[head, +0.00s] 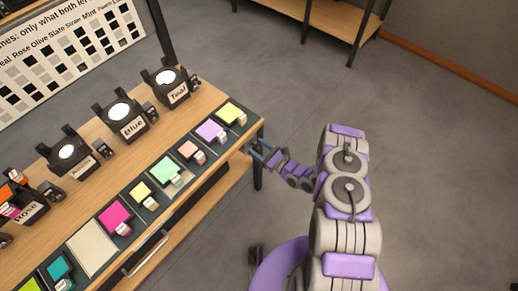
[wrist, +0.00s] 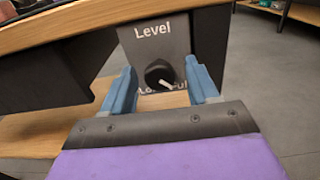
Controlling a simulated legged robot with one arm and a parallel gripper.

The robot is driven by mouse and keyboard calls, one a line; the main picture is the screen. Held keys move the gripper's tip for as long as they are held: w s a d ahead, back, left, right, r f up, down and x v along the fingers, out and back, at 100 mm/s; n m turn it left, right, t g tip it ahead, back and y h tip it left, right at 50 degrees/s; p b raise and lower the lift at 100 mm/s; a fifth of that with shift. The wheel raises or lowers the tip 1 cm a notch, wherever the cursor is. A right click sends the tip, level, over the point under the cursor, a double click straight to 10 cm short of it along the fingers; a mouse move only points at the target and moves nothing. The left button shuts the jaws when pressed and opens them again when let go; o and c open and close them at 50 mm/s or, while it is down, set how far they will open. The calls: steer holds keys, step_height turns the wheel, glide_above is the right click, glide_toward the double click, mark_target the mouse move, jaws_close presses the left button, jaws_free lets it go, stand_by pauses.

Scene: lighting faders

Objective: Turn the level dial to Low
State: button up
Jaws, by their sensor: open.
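The level dial (wrist: 159,74) is a round black knob with a white pointer on a grey panel (wrist: 157,46) marked "Level", in the middle of the wrist view. Its pointer slants to the lower right. Lettering below the knob is partly hidden; an "L" at the left and "ul" at the right show. My gripper (wrist: 162,86) is open, one blue finger on each side of the knob, with gaps to both. In the head view my gripper (head: 260,154) is at the table's right end; the dial is hidden there.
The wooden table (head: 213,96) holds black lamps, one labelled "Blue" (head: 122,118), and a row of coloured swatches. Its edge overhangs the dial panel. A dark box (wrist: 50,82) hangs left of the panel. Open floor (head: 270,70) lies to the right.

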steer(key=shift+c, duration=0.2)
steer(key=c, duration=1)
